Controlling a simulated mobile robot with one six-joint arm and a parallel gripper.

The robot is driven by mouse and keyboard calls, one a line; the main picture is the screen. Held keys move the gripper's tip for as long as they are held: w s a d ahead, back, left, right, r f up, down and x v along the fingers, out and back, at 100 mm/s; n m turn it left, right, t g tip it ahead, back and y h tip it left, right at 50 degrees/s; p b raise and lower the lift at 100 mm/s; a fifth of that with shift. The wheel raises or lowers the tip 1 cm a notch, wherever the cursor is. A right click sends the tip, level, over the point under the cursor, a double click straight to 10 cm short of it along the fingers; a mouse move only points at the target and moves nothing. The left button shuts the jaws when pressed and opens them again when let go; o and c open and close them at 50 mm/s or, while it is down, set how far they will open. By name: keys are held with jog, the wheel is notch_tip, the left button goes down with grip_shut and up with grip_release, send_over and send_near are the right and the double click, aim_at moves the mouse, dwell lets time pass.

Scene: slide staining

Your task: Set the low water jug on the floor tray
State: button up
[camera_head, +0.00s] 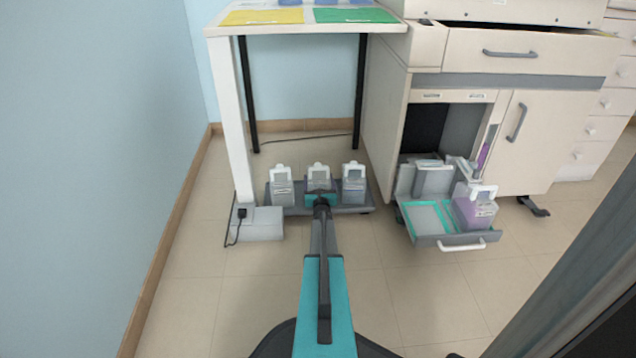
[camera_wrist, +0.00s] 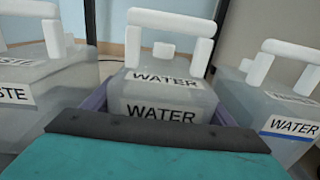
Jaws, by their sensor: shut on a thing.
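The water jug (camera_head: 318,172) is a clear, boxy container with a white handle, in the middle of a row of three. Its two WATER labels show in the wrist view (camera_wrist: 165,92). My gripper (camera_head: 319,198) is shut on this jug from the near side, and the jug is upright. The dark grey floor tray (camera_head: 340,210) lies under the row, below the white table. My gripper and the jugs hide much of it. I cannot tell whether the held jug touches the tray or hangs just above it.
A jug with a label ending in STE (camera_wrist: 30,100) stands left, and another WATER jug (camera_wrist: 270,105) right, both close beside the held one. A white table leg (camera_head: 234,120) rises at left. An open cabinet drawer (camera_head: 425,240) at right holds a purple-filled jug (camera_head: 474,212).

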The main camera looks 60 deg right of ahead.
jog(key=shift+f, duration=0.1)
jog(key=o, duration=1.3)
jog(key=shift+c, duration=0.2)
jog(key=shift+s+a, duration=0.1)
jog(key=shift+s+a+r+p, duration=0.2)
jog(key=shift+a+p, duration=0.05)
jog(key=shift+p, duration=0.05)
jog(key=p+v, duration=0.3)
jog(key=v, duration=0.8)
jog(key=shift+f, duration=0.1)
